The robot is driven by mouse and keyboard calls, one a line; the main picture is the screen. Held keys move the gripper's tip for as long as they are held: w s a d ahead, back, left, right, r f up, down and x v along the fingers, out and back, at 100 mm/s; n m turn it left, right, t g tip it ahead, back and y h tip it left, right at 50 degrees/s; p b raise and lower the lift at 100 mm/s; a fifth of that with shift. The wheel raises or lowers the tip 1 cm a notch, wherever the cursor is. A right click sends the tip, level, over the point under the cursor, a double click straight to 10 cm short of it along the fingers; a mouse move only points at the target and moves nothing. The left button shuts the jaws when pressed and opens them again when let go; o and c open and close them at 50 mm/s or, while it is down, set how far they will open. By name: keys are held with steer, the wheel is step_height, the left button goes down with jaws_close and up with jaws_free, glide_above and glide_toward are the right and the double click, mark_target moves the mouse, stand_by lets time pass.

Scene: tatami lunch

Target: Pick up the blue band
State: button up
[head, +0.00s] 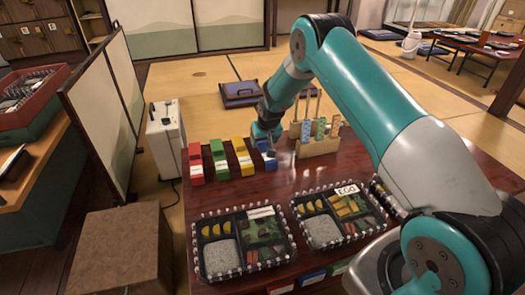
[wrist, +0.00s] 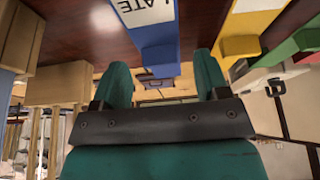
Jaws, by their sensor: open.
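The blue band (head: 268,164) lies on the dark red table at the right end of a row of coloured bands, partly hidden by my gripper in the head view. In the wrist view the blue band (wrist: 158,52) shows a white label with the letters "LATE". My gripper (head: 266,146) is just above it in the head view. In the wrist view my gripper (wrist: 162,72) has its two fingers spread, with the blue band's end between and beyond their tips. Nothing is held. Whether a finger touches the band cannot be told.
Yellow (head: 244,160), green (head: 219,162) and red (head: 195,166) bands lie to the left. A wooden rack (head: 318,147) with upright posts stands close on the right. Two lunch boxes, left (head: 196,245) and right (head: 295,207), sit nearer the front.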

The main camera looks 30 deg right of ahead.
mark_target(263, 143)
steer(key=b+x, duration=0.1)
steer(key=x, duration=0.3)
steer(key=shift+s, duration=0.1)
steer(key=shift+r, duration=0.1)
steer(key=c, duration=0.6)
